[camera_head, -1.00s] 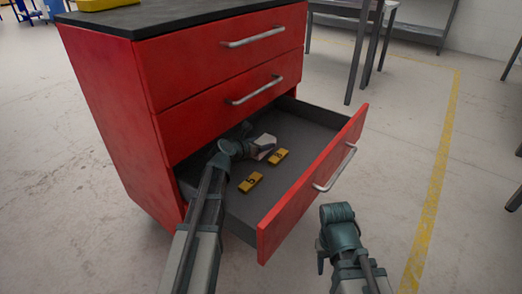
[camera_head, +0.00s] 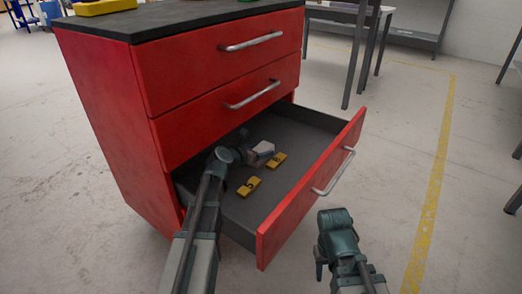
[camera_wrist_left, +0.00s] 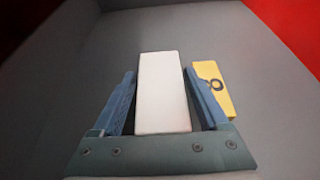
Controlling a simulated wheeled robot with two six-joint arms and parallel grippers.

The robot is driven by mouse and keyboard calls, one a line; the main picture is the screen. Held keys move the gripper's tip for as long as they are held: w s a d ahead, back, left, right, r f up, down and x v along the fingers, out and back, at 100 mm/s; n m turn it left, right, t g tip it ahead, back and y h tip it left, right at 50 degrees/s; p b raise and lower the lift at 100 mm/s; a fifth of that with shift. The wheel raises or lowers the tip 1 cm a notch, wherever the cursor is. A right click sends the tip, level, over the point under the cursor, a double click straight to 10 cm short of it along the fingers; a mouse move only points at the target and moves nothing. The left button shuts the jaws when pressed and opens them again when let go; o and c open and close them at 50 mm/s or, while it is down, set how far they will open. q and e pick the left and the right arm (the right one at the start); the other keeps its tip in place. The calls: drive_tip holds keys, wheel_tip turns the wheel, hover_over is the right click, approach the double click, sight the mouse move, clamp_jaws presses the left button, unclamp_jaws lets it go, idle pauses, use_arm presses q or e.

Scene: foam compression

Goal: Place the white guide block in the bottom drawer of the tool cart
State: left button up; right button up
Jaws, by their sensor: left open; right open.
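The red tool cart (camera_head: 105,110) stands at the left with its bottom drawer (camera_head: 300,130) pulled out. The white guide block (camera_head: 264,146) is inside that drawer, beside a yellow block. In the left wrist view the white block (camera_wrist_left: 163,92) lies between the two fingers of my left gripper (camera_wrist_left: 162,98), with slim gaps at its sides. My left gripper (camera_head: 245,152) is open and reaches into the drawer; its fingers are partly hidden in the head view. My right gripper (camera_head: 320,262) is open and empty, outside the drawer front at the lower right.
Two yellow numbered blocks lie in the drawer, one nearer (camera_head: 248,187) and one farther (camera_head: 276,162); one (camera_wrist_left: 214,90) is just right of my left gripper's finger. The drawer front (camera_head: 312,190) and the closed drawer above bound the opening. The drawer's right part is bare.

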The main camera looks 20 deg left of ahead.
use_arm(q)
drive_tip(key=p+v, duration=0.3)
drive_tip(key=v, duration=0.7)
drive_tip(key=shift+r, duration=0.15)
drive_tip(key=shift+p+v, duration=0.5)
drive_tip(key=shift+v, duration=0.25)
